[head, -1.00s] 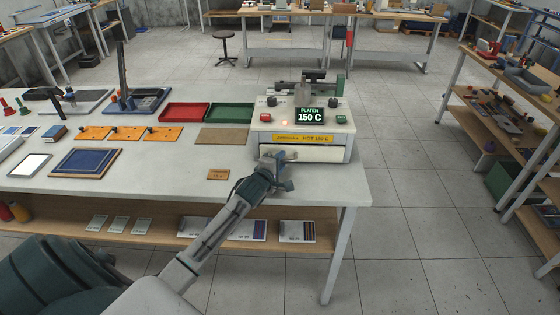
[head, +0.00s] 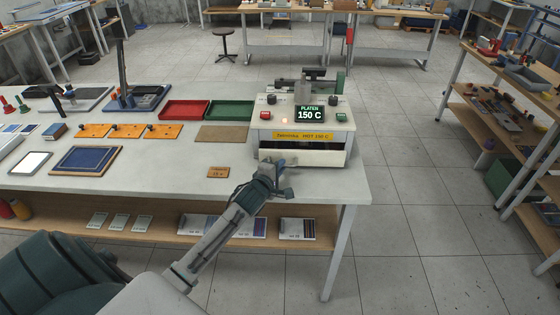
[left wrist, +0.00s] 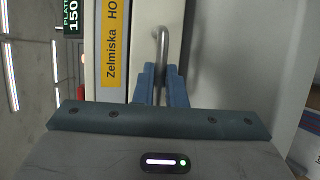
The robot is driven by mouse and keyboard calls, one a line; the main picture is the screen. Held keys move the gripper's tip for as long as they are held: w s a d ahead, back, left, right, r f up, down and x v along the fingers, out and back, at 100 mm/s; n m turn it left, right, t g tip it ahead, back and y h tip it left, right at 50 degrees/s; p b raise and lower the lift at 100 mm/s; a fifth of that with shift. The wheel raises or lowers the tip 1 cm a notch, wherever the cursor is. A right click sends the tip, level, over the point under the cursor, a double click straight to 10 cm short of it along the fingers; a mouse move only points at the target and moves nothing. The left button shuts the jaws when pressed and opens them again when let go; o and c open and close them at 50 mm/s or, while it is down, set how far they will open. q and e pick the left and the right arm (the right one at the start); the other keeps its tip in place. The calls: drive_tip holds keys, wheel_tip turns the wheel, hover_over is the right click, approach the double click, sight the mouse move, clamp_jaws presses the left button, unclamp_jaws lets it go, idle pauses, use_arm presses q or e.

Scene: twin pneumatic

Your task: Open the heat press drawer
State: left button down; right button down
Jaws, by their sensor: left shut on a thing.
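The heat press (head: 302,124) stands at the right end of the workbench, with a screen reading 150 C and a yellow label. Its pale drawer (head: 318,159) sits low on the front and stands partly out, with a dark gap above its front. My left gripper (head: 276,164) is at the drawer's front, at its left part. In the left wrist view, my blue fingers (left wrist: 160,86) are shut on the curved metal drawer handle (left wrist: 162,48). The gripper hides most of the handle in the head view. My right gripper is not in view.
The workbench (head: 120,205) has free room in front of the drawer. A small brown tag (head: 218,172) lies left of my gripper. A brown board (head: 221,134), a red tray (head: 185,110) and a green tray (head: 231,111) lie left of the press.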

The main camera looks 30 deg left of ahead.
use_arm(q)
drive_tip(key=s+d, duration=0.6)
drive_tip(key=s, duration=0.4)
drive_tip(key=shift+b, duration=0.35)
drive_tip(key=shift+w, duration=0.1)
drive_tip(key=c, duration=1.5)
unclamp_jaws()
drive_tip(key=b+v, duration=0.3)
drive_tip(key=v, duration=0.7)
drive_tip(key=shift+s+b, duration=0.35)
drive_tip(key=shift+s, duration=0.05)
